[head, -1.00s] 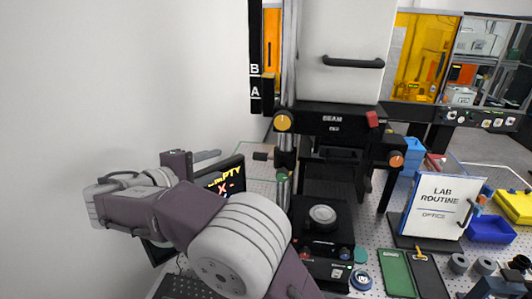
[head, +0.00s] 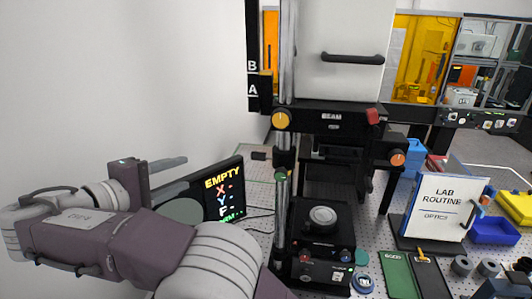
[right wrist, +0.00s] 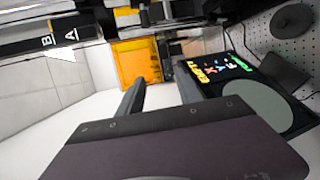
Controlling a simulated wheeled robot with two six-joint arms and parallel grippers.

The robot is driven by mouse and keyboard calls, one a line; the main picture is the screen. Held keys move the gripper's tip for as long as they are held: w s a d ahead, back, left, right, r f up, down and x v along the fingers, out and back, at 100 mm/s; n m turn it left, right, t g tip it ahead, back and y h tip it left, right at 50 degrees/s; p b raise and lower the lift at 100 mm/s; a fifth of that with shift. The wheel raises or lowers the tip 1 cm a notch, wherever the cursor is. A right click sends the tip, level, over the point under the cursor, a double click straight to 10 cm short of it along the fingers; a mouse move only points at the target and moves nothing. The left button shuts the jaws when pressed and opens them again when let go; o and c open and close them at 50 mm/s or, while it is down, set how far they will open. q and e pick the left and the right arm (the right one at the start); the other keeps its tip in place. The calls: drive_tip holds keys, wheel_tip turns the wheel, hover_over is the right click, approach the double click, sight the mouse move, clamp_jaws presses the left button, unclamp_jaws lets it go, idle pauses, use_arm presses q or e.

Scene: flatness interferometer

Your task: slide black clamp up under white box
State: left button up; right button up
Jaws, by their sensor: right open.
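The white box (head: 345,45), with a black handle, is high on the upright stand, above the black beam unit. A black clamp (head: 282,157) with a side knob (head: 259,155) sits on the metal post well below the box, apart from it. My right gripper (head: 180,175) is to the left of the post, pointing right, open and empty, clear of the clamp. In the right wrist view its two fingers (right wrist: 159,75) are apart with nothing between them. The clamp cannot be made out clearly there. My left gripper is not in view.
A dark screen (head: 224,190) reading EMPTY stands between my right gripper and the post. An orange knob (head: 281,120) projects above the clamp. A stage (head: 322,222) stands below the box. A lab routine sign (head: 437,207) and blue bin (head: 492,231) are at right.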

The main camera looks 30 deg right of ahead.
drive_tip(key=w+d+f+n, duration=0.1)
drive_tip(key=w+d+f, duration=0.1)
drive_tip(key=d, duration=0.2)
drive_tip(key=m+g, duration=0.1)
drive_tip(key=m, duration=0.1)
approach(263, 154)
drive_tip(key=shift+h, duration=0.4)
drive_tip(key=w+d+f, duration=0.2)
drive_tip(key=w, duration=0.1)
drive_tip(key=shift+d+f, duration=0.3)
drive_tip(key=shift+d, duration=0.4)
drive_tip(key=p+x, duration=0.3)
drive_tip(key=x, duration=0.4)
drive_tip(key=shift+w+d, duration=0.1)
drive_tip(key=shift+w, duration=0.15)
drive_tip(key=shift+w+d+f, duration=0.15)
drive_tip(key=shift+d+f, duration=0.05)
drive_tip(key=shift+d, duration=0.15)
drive_tip(key=shift+a, duration=0.25)
clamp_jaws()
